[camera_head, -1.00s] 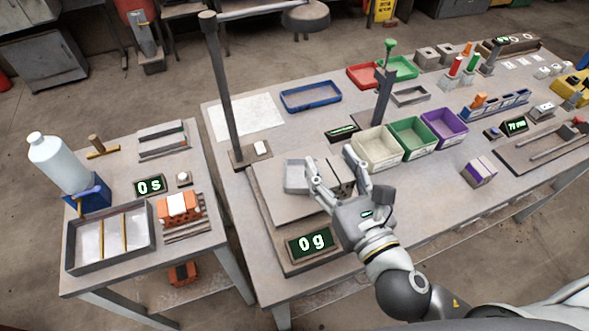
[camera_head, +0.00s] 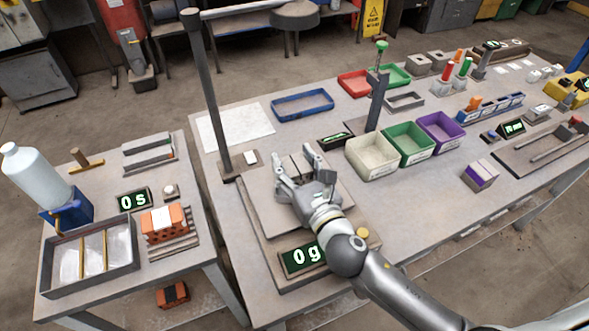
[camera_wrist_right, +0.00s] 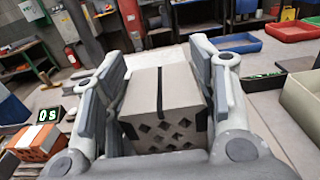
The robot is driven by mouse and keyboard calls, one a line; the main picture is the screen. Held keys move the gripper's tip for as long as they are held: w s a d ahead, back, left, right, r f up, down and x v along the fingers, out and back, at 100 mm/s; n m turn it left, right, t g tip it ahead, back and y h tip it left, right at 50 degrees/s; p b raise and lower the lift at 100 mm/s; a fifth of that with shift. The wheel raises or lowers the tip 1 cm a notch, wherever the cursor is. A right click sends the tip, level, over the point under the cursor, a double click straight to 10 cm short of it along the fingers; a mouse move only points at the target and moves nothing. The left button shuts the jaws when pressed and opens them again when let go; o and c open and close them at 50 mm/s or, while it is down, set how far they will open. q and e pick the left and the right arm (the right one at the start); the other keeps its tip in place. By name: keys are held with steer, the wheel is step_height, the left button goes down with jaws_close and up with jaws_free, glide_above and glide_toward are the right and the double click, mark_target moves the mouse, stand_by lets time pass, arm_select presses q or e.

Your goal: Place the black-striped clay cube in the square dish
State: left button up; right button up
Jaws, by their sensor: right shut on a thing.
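The clay cube is grey with a black stripe and has diamond-shaped holes in its near face. It fills the middle of the right wrist view (camera_wrist_right: 162,105). In the head view its top (camera_head: 298,166) shows between the fingers of my right gripper (camera_head: 302,172), which is shut on it. The gripper is above the scale plate (camera_head: 262,196), whose display reads 0 g. I cannot see a dish on the plate now; the gripper and cube cover that area. A shallow grey square tray (camera_head: 404,101) stands farther back. My left gripper is not in view.
A dark post (camera_head: 207,95) stands at the plate's back-left corner. Cream (camera_head: 372,157), green (camera_head: 408,144) and purple (camera_head: 441,131) bins stand to the right. A purple-striped cube (camera_head: 479,177) sits alone. A side table at left holds a bottle (camera_head: 36,175) and an orange brick (camera_head: 165,222).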

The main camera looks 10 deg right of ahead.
steer(key=shift+f, duration=0.8)
steer(key=shift+f, duration=0.2)
steer(key=o, duration=1.1)
steer(key=shift+o, duration=0.2)
steer(key=shift+r, duration=0.1)
steer(key=shift+s+r, duration=0.1)
steer(key=shift+r, duration=0.05)
steer(key=s+b, duration=0.1)
steer(key=s, duration=0.2)
steer(key=s+d+b, duration=0.1)
steer(key=s, duration=0.3)
steer(key=s+d+b, duration=0.1)
steer(key=s, duration=0.2)
steer(key=shift+s+f, duration=0.2)
steer(key=shift+s, duration=0.15)
steer(key=shift+s+d+r, duration=0.15)
steer(key=shift+s, duration=0.35)
